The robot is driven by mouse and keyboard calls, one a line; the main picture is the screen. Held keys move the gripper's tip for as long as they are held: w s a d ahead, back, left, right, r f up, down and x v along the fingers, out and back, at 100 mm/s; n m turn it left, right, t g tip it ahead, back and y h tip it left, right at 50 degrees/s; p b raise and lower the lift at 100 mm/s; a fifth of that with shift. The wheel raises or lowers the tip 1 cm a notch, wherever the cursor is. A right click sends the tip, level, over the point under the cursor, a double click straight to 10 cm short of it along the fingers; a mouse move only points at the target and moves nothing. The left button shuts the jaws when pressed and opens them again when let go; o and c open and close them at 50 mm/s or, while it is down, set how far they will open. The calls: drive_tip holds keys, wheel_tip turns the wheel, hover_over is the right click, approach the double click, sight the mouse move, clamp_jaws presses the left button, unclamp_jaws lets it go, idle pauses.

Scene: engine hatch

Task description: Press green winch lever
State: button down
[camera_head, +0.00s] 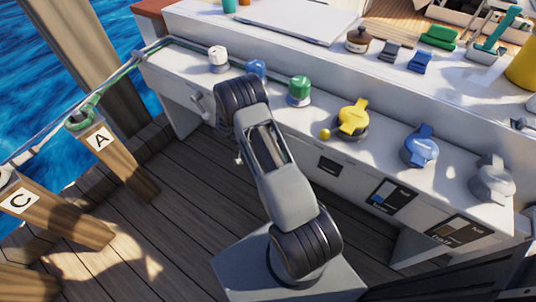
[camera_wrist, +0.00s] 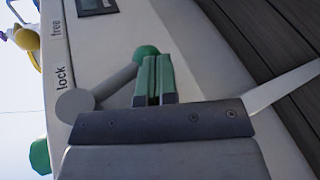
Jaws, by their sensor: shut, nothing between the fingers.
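The green winch lever shows in the wrist view as a grey arm with a green ball end (camera_wrist: 146,52). It runs from a round grey pivot (camera_wrist: 75,105) on the white panel front. My gripper (camera_wrist: 156,58) has green fingers held together, with nothing between them. Its fingertips are right beside the green ball and partly overlap it in the picture; I cannot tell whether they touch. In the head view my arm hides the lever and the gripper. A green winch knob (camera_head: 299,89) stands on the panel top, just right of my arm.
The labels "lock" (camera_wrist: 65,78) and "free" (camera_wrist: 57,29) are beside the lever. A yellow winch (camera_head: 352,118), a blue winch (camera_head: 421,147) and a grey winch (camera_head: 492,178) stand further right. A yellow ball (camera_head: 324,134) sits on the panel front. Wooden deck lies below.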

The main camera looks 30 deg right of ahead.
idle(0.4)
drive_tip(key=w+a+r, duration=0.2)
drive_tip(key=w+a, duration=0.6)
drive_tip(key=w, duration=0.1)
drive_tip(key=shift+a+b, duration=0.15)
drive_tip(key=shift+b, duration=0.15)
idle(0.4)
